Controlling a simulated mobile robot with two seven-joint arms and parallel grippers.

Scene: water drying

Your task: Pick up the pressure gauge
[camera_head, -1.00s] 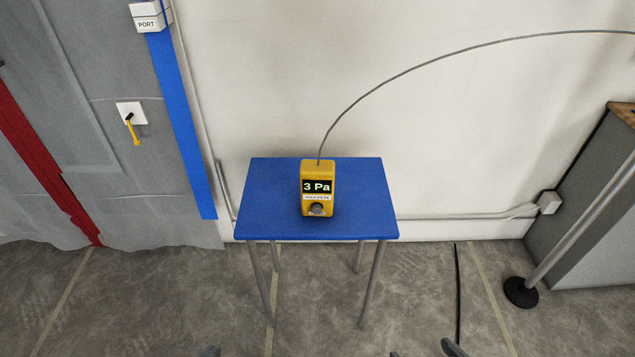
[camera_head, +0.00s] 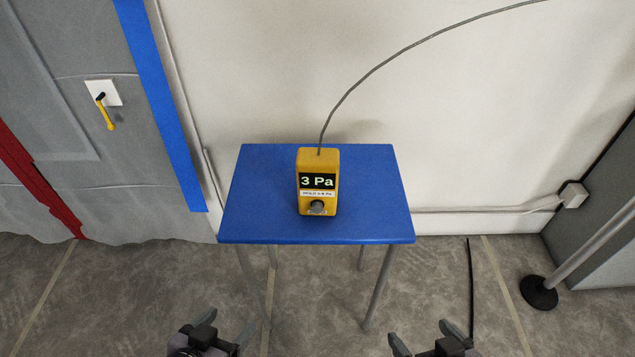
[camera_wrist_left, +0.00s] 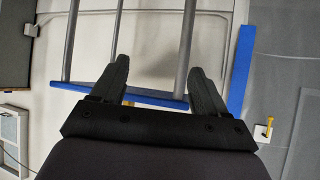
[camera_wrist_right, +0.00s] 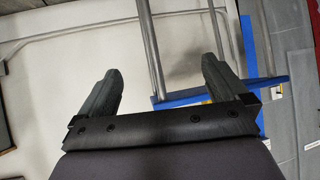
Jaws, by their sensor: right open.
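The pressure gauge (camera_head: 318,164) is a yellow box with a dark display reading "3 Pa", a white label and a dark round knob. It stands on the blue table (camera_head: 378,222), with a grey tube rising from its top. My left gripper (camera_head: 226,322) is at the bottom of the head view, in front of the table and left of the gauge. It also shows open and empty in the left wrist view (camera_wrist_left: 157,80). My right gripper (camera_head: 420,335) is at the bottom, right of the gauge. It is open and empty in the right wrist view (camera_wrist_right: 165,85). Neither touches the gauge.
The table's grey metal legs (camera_head: 376,290) stand on the floor in front of me. A post with a round black base (camera_head: 538,293) stands at the right. A grey curtain with a yellow-handled valve (camera_head: 106,110) hangs at the left. A black cable lies on the floor.

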